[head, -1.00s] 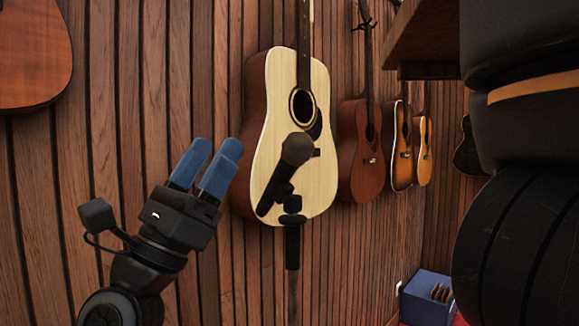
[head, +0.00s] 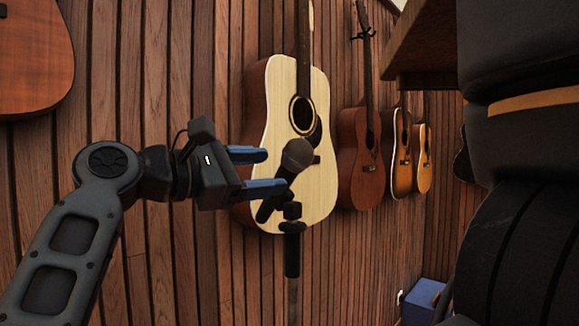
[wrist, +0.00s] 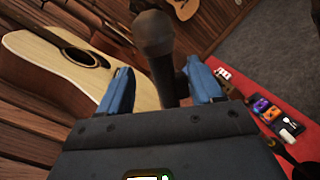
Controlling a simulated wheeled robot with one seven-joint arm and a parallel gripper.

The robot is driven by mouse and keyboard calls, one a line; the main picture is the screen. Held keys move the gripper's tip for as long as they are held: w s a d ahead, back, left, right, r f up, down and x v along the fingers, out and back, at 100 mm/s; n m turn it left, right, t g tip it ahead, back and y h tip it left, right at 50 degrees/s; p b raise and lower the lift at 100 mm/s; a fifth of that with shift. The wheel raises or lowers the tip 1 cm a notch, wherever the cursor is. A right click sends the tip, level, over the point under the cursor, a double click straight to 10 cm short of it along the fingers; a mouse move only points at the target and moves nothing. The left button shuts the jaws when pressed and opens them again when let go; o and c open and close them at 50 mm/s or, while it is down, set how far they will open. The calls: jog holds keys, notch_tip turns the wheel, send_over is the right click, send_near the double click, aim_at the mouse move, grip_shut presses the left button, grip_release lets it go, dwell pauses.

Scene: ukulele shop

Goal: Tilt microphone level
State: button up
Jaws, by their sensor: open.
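The black microphone (head: 292,163) sits on its stand (head: 292,255) in front of the pale guitar, tilted with its head up and to the right. In the wrist view the microphone (wrist: 157,50) stands between the two blue fingers, its round head beyond the fingertips. My gripper (head: 275,170) points right in the head view, with its fingers apart around or just beside the microphone. The gripper also shows in the wrist view (wrist: 160,80), open. One finger partly hides the microphone's body in the head view. I cannot tell if either finger touches it.
A pale acoustic guitar (head: 300,190) hangs on the slatted wood wall close behind the microphone. Several darker guitars (head: 359,160) hang to its right. A blue crate (head: 422,298) stands low at right. A red surface with small items (wrist: 280,110) shows in the wrist view.

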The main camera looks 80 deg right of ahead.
aim_at(281, 168)
jog(key=p+x, duration=0.1)
jog(key=x, duration=0.3)
jog(key=shift+s+r, duration=0.1)
jog(key=shift+r, duration=0.05)
jog(key=shift+p+x, duration=0.35)
jog(key=shift+x, duration=0.5)
grip_shut()
